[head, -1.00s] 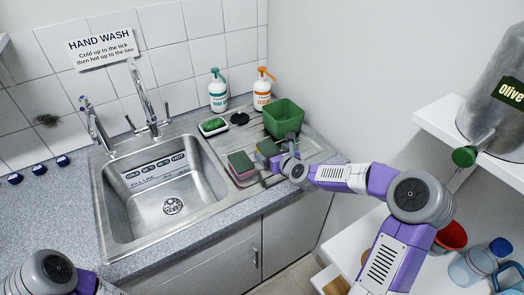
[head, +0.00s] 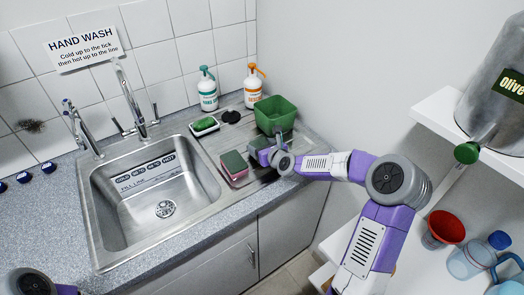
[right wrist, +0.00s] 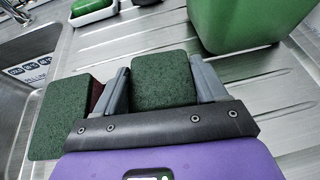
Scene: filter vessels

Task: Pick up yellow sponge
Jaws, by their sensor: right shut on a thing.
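The sponge in my right gripper (head: 269,153) has a dark green scouring face on top. In the right wrist view this sponge (right wrist: 165,82) sits between the two grey fingers, which touch its sides. Its yellow body is hardly visible now; in the head view the sponge (head: 259,143) is partly covered by the gripper. I cannot tell whether it is clear of the drainer. A pink sponge with a green top (head: 234,168) stands just left of it, also in the right wrist view (right wrist: 62,118). My left gripper is out of view; only part of that arm shows at lower left.
A green tub (head: 276,115) stands close behind the gripper on the ridged steel drainer (head: 215,145). A dish with green soap (head: 205,125) lies behind the pink sponge. Two pump bottles (head: 207,90) (head: 254,86) stand by the wall. The sink (head: 150,190) is empty, to the left.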

